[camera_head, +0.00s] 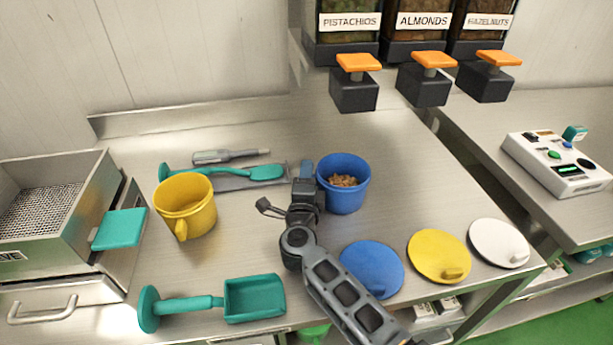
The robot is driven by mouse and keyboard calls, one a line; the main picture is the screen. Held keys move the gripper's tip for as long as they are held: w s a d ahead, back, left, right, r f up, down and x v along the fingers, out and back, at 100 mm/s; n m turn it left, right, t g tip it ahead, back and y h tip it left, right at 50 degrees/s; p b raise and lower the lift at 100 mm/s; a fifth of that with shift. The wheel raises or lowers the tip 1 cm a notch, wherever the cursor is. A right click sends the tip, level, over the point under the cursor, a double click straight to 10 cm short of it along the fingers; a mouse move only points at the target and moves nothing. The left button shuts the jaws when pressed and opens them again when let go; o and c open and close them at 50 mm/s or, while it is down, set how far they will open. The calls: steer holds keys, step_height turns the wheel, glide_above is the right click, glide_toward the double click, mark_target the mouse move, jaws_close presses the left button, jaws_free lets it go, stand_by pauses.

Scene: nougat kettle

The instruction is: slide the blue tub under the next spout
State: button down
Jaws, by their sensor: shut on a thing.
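The blue tub (345,198) stands upright on the steel counter, with some brown pieces (342,181) at its bottom. My gripper (306,178) is at the tub's left side, shut on its blue handle; the fingertips are partly hidden. Three dispensers hang at the back: pistachios (354,92), almonds (423,87) and hazelnuts (484,83), each with an orange lever. The tub is in front of and below the pistachio spout in the picture, left of the almond one. Its exact position under a spout I cannot tell.
A yellow tub (186,212), a teal ladle (220,172) and a teal scoop (254,298) are left. Blue (371,270), yellow (439,256) and white (498,243) lids lie along the front edge. Counter right of the tub is clear. A control box (556,165) stands far right.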

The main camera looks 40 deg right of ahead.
steer(key=c, duration=0.5)
jaws_free()
steer(key=shift+c, duration=0.2)
steer(key=shift+b+v, duration=0.3)
steer(key=shift+v, duration=3.6)
steer(key=shift+s+d, duration=0.1)
